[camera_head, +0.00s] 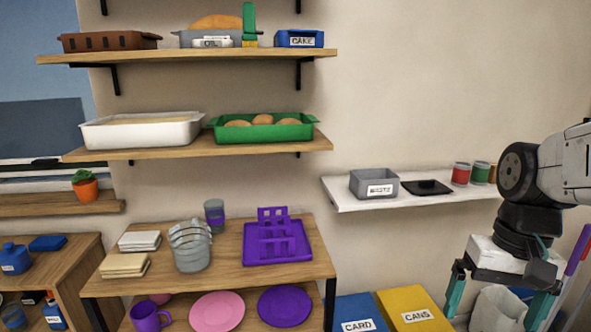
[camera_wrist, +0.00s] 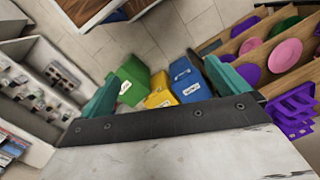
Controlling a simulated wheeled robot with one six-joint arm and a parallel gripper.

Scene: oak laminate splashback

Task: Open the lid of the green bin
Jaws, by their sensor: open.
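The green bin (camera_wrist: 131,77) shows in the wrist view, left of a yellow bin (camera_wrist: 160,90) and a blue bin (camera_wrist: 187,78). It has a white label; the picture is too small to tell how its lid sits. The green bin does not show in the head view. My gripper (camera_head: 498,300) hangs at the right of the head view with its teal fingers wide apart and nothing between them. In the wrist view, my gripper (camera_wrist: 166,92) points down toward the bins, well above and apart from them.
The blue bin marked CARD (camera_head: 357,313) and the yellow bin marked CANS (camera_head: 413,309) stand at the bottom of the head view. A white shelf (camera_head: 430,196) with a grey tub (camera_head: 374,184) lies behind my arm. A wooden rack (camera_head: 318,258) stands left of the bins.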

